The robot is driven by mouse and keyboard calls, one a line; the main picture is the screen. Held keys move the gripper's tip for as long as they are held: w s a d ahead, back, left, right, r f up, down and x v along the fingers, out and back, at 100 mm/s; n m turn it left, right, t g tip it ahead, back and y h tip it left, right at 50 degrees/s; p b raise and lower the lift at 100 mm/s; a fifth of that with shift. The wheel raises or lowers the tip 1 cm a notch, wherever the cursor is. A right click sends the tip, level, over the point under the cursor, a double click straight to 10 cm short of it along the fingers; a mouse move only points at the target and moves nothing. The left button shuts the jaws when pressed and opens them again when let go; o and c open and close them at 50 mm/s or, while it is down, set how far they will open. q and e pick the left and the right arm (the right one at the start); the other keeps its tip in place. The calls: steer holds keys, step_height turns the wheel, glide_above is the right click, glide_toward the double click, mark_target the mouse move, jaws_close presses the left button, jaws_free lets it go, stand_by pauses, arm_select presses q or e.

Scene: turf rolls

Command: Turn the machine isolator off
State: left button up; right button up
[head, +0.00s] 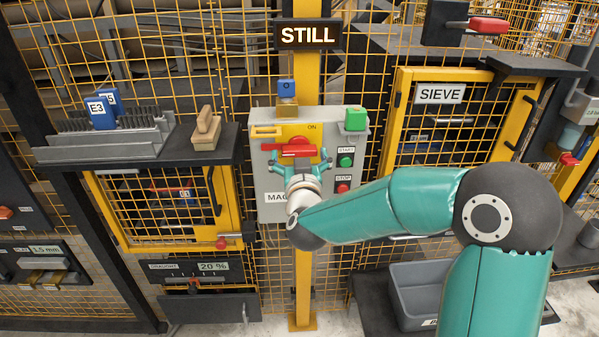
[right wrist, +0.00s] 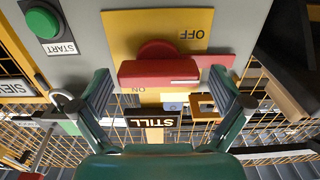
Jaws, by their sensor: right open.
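The machine isolator is a red handle (head: 290,150) on a yellow plate (head: 272,132), on the front of a grey control box (head: 267,205). The handle lies level across the plate. "ON" shows at the plate's upper right in the head view. The right wrist view is upside down and shows the red handle (right wrist: 158,73) and yellow plate (right wrist: 130,28), with "OFF" readable and "ON" partly covered. My right gripper (head: 300,160) is open in front of the handle, its fingers (right wrist: 160,97) spread to either side; contact cannot be told. My left gripper is not in view.
A green start button (head: 346,161) and a red stop button (head: 343,187) sit right of the handle. A blue tag (head: 287,86) stands above the box. A "STILL" sign (head: 308,35) hangs above. Yellow mesh surrounds it.

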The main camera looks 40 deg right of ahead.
steer(key=v, duration=1)
steer(key=shift+s+a, duration=0.1)
